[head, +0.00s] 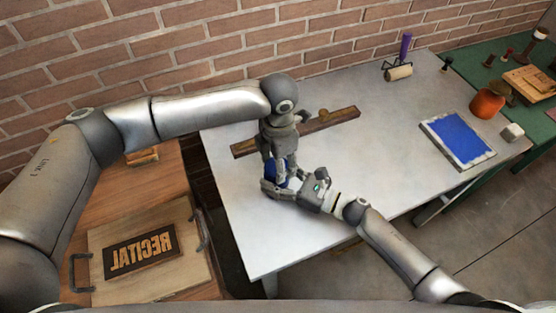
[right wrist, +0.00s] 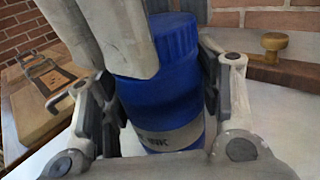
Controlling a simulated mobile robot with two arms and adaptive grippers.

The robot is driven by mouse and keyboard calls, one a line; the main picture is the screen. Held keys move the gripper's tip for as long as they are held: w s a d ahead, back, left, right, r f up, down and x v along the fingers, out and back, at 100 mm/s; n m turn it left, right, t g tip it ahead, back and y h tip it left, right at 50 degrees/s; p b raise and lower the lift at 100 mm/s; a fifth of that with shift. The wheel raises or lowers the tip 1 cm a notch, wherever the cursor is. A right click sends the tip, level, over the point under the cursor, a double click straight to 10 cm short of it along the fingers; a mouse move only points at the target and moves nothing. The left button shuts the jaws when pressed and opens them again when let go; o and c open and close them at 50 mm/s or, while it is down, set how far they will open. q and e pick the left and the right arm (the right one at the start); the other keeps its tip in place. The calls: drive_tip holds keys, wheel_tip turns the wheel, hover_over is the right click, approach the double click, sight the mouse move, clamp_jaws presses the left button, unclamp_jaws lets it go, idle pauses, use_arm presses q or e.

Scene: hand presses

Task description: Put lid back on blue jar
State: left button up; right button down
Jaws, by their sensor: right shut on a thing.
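The blue ink jar (right wrist: 160,105) stands upright between the fingers of my right gripper (right wrist: 160,110), which is shut on its body. In the head view a bit of the jar's blue (head: 278,172) shows at my right gripper (head: 280,187), over the near left part of the white table. A blue lid (right wrist: 176,36) with a ribbed edge sits at the jar's top; whether it is fully seated I cannot tell. My left gripper (head: 268,158) points down at the jar's top. Its fingers (right wrist: 120,38) cover part of the lid and jar; their grip is hidden.
A wooden bar (head: 325,121) with a brass knob lies behind the grippers. A roller (head: 398,73) and a tray with a blue surface (head: 457,138) lie farther right on the white table (head: 390,185). A RECITAL board (head: 140,250) is at the left. The table's middle is clear.

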use_arm(q)
drive_tip(key=shift+w, duration=0.1)
drive_tip(key=o, duration=0.6)
drive_tip(key=shift+r, duration=0.1)
drive_tip(key=shift+r, duration=2.15)
drive_tip(key=shift+c, duration=0.2)
